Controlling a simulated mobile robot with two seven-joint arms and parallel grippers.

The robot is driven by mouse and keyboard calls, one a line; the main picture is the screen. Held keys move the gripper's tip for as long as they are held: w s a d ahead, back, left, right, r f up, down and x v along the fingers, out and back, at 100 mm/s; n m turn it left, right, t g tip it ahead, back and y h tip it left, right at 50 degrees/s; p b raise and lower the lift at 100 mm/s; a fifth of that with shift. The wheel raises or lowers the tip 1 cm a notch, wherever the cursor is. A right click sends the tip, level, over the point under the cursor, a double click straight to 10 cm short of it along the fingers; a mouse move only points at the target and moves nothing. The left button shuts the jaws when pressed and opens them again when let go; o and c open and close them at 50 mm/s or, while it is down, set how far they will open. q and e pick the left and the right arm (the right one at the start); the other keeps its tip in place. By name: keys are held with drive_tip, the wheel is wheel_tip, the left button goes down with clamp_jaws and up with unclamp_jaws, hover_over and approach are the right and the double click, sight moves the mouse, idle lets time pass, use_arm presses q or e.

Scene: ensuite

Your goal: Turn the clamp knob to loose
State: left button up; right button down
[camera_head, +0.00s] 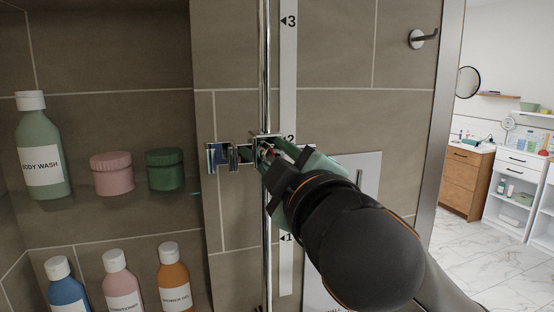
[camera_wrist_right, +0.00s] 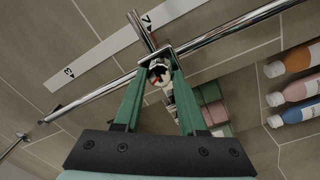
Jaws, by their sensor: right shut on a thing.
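The chrome clamp (camera_head: 240,153) sits on a vertical chrome rail (camera_head: 266,70) near the 2 mark of a white scale strip (camera_head: 288,190). My right gripper (camera_head: 275,152) reaches in from the lower right, its green fingers closed around the clamp knob. My left gripper is not in view.
A niche on the left holds a body wash bottle (camera_head: 40,150), a pink jar (camera_head: 112,173), a green jar (camera_head: 165,169) and several bottles below. A hook (camera_head: 421,38) is at the upper right. A bathroom area with cabinets (camera_head: 468,180) lies far right.

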drive_tip(key=shift+n, duration=2.3)
drive_tip(key=shift+c, duration=2.4)
unclamp_jaws()
drive_tip(key=b+v, duration=0.2)
drive_tip(key=v, duration=1)
drive_tip(key=shift+s+d, duration=0.2)
